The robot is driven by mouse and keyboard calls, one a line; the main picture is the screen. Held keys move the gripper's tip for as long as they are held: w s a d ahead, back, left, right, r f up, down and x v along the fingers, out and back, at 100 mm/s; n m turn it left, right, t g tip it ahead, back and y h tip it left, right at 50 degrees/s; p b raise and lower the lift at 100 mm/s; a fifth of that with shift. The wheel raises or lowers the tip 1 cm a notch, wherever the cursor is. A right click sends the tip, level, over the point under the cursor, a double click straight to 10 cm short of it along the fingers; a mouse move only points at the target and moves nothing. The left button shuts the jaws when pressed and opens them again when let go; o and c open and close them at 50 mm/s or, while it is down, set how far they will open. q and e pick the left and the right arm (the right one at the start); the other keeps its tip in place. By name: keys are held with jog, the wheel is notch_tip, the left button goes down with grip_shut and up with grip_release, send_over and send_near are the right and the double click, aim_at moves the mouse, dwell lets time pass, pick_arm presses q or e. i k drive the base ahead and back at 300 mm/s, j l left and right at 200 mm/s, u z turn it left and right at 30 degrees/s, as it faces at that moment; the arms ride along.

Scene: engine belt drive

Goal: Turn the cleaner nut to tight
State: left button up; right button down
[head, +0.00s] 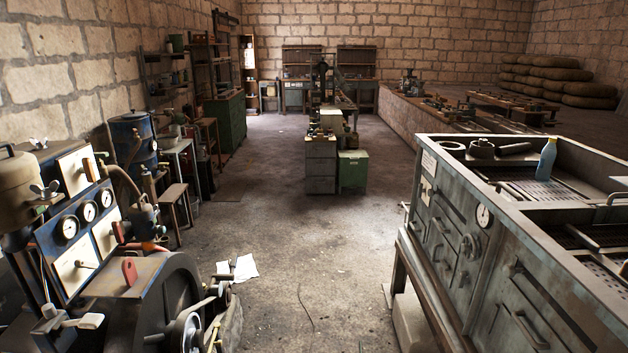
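The engine unit (140,290) stands at the left edge of the head view. A beige canister (14,195) with a dark handle on its lid is at its far left, cut off by the picture edge. A pale wing nut (45,190) sits at the canister's right side, its wings spread. Another small pale wing-shaped piece (38,143) shows just behind the canister's top. No label shows which one is the cleaner nut, and I cannot tell how tight either is. Neither of my grippers is in view.
The engine has a gauge panel (88,212), a red lever (129,271) and a dark flywheel (172,300). White papers (243,269) lie on the floor beside it. A grey metal bench (480,215) with a blue bottle (546,160) stands right. The floor (320,255) between is mostly open.

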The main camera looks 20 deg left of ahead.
aim_at(48, 192)
jog(key=i+u, duration=0.4)
jog(key=i+l+u, duration=0.25)
jog(key=u, duration=0.2)
jog(key=i+l+u, duration=0.7)
jog(key=u, duration=0.15)
